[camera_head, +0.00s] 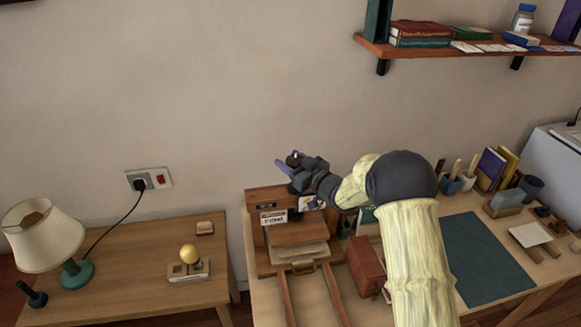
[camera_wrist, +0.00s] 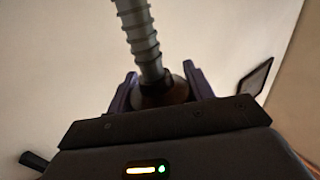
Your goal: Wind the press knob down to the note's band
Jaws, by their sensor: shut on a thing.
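The wooden book press (camera_head: 262,196) stands on the desk against the wall, its platen (camera_head: 298,234) above a pale stack. Its dark knob (camera_head: 294,157) is above the top beam. My gripper (camera_head: 292,164) is shut on this knob, reaching in from the right. In the wrist view the brownish knob (camera_wrist: 172,93) sits between the purple fingers (camera_wrist: 162,82), with the grey threaded screw (camera_wrist: 141,38) running up from it. A white label (camera_head: 273,217) is on the press front and a small card with coloured marks (camera_head: 307,203) is beside it. Their writing is too small to read.
A reddish box (camera_head: 366,265) stands right of the press, close to my arm. A dark green mat (camera_head: 480,258) lies farther right. A side table with a lamp (camera_head: 42,235) is at left. A shelf (camera_head: 450,50) hangs above right. The wall above the press is clear.

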